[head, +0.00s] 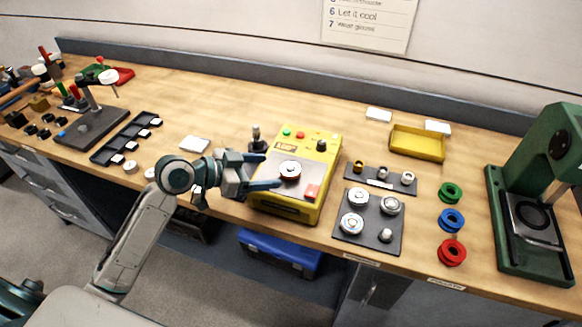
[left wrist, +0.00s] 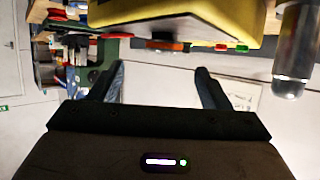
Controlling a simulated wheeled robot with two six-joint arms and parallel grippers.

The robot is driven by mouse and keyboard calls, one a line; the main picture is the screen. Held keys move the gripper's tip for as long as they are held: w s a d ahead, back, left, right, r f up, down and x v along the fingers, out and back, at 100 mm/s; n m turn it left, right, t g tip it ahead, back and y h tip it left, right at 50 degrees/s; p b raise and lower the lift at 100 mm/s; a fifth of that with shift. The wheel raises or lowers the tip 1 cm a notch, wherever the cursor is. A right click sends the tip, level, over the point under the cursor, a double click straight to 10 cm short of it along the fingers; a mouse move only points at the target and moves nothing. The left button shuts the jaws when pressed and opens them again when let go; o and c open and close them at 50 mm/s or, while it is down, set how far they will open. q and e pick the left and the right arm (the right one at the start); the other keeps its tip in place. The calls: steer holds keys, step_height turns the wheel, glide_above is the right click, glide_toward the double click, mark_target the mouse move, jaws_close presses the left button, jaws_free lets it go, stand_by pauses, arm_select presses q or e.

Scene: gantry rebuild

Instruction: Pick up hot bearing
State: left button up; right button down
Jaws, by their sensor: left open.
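The bearing (head: 290,168) is a ring with a reddish-brown rim. It lies on the grey top plate of the yellow heater box (head: 322,190) in the head view. My left gripper (head: 272,171) is open, its two fingers apart, reaching in from the left over the heater's left edge. The fingertips point at the bearing and are just short of it or at its near rim; the exact gap is unclear. In the left wrist view the spread fingers (left wrist: 160,78) hold nothing. The yellow heater (left wrist: 200,15) fills the top, with an orange-red part (left wrist: 165,45) along it. My right gripper is out of view.
A dark post (head: 256,140) stands just behind my left gripper. Right of the heater are a grey plate with metal parts (head: 369,232), coloured rings (head: 451,220), a yellow tray (head: 417,143) and a green press (head: 520,262). A black segmented tray (head: 112,150) lies left.

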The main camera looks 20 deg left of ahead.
mark_target(287, 168)
arm_select(q)
steer(key=shift+w+d, duration=0.15)
steer(key=shift+d, duration=0.1)
steer(key=shift+w+d+f+p, duration=0.15)
steer(key=shift+w+d+p, duration=0.05)
steer(key=shift+w+p, duration=0.25)
steer(key=p+x, duration=0.2)
steer(key=x, duration=0.1)
steer(key=shift+w+a, duration=0.1)
steer(key=shift+w+d+f, duration=0.3)
steer(key=shift+d+f, duration=0.05)
steer(key=shift+d, duration=0.05)
steer(key=shift+f, duration=0.1)
steer(key=c, duration=1.1)
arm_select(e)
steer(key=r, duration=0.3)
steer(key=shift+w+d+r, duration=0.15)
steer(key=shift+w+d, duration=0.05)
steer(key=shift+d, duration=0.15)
